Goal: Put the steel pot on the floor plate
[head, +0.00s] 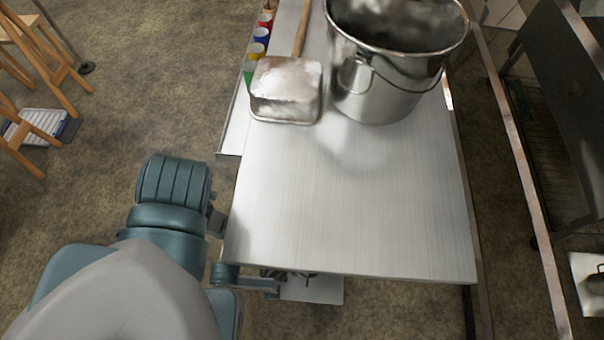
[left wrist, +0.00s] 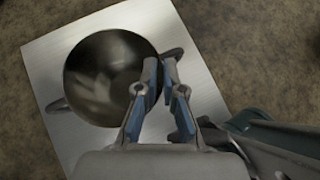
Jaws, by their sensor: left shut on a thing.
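The steel pot (left wrist: 108,76), round with two side handles, is seen from above in the left wrist view. It is over or on the square pale floor plate (left wrist: 205,85); I cannot tell whether its base touches. My left gripper (left wrist: 163,68) is shut on the pot's handle nearest it. In the head view my left gripper (head: 290,274) is mostly hidden under the table's front edge. Part of the floor plate (head: 315,291) shows below that edge, and the pot is hidden there. My right gripper is in neither view.
The steel table (head: 350,220) bears a metal bucket (head: 375,92) and a wooden-handled scoop (head: 287,90) at its far end. Colored jars (head: 258,50) line its left side. Another pale plate (head: 583,270) lies at far right.

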